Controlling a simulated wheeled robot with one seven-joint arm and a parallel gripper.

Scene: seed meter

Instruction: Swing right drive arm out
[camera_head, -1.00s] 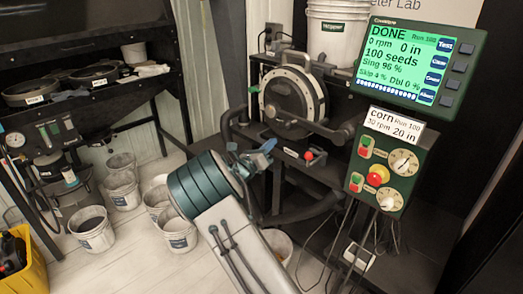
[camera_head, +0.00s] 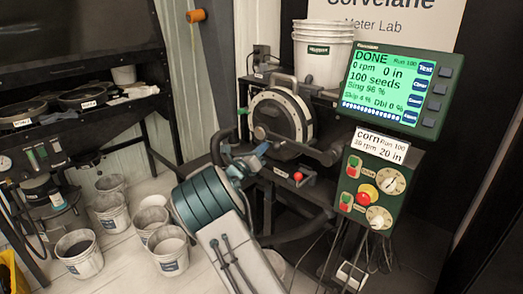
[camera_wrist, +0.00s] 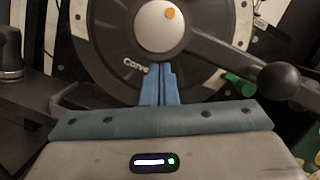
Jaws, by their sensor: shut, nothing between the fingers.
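The seed meter (camera_head: 302,118) is a round dark housing with a pale rim, standing on a black stand. A dark drive arm (camera_head: 305,147) runs from near its hub to the lower right; it also shows in the wrist view (camera_wrist: 232,63), ending in a black round knob. My gripper (camera_head: 262,149) is in front of the meter's lower left. Its blue fingers (camera_wrist: 160,84) are shut with nothing between them, and in the wrist view they overlap the disc below the pale hub (camera_wrist: 159,27). Whether they touch it, I cannot tell. The knob is right of the fingers.
A control box (camera_head: 372,185) with knobs and a green display (camera_head: 398,88) stands right of the meter. A red-knobbed lever (camera_head: 298,176) is below the meter. White buckets (camera_head: 327,55) are stacked behind. More buckets (camera_head: 80,256) stand on the floor at left.

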